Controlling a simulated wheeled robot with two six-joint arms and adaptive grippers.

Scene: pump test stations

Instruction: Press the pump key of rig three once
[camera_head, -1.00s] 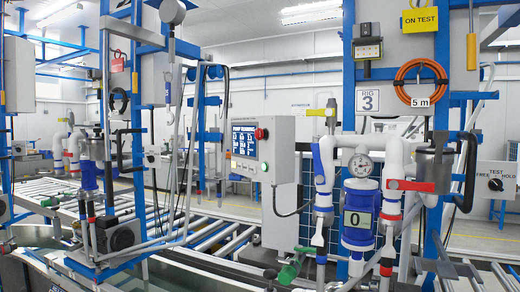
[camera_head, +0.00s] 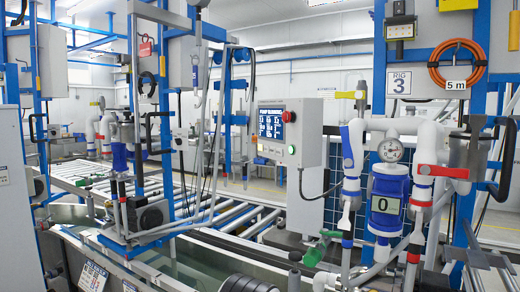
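A grey control box (camera_head: 308,133) is left of the stand. Its front carries a small blue display (camera_head: 270,124) with text too small to read, a red button (camera_head: 288,116) and small buttons below. I cannot tell which of these is the pump key. A blue meter (camera_head: 386,204) reading 0 and a round gauge (camera_head: 390,150) are on the white pipes. Neither of my grippers is in view.
A red valve handle (camera_head: 443,171) sticks out from the right pipe. A coiled orange hose (camera_head: 457,64) hangs above it. A roller conveyor (camera_head: 205,218) and a water trough run across the middle. Another blue-framed rig stands at left. A dark ribbed object (camera_head: 246,284) shows at the bottom edge.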

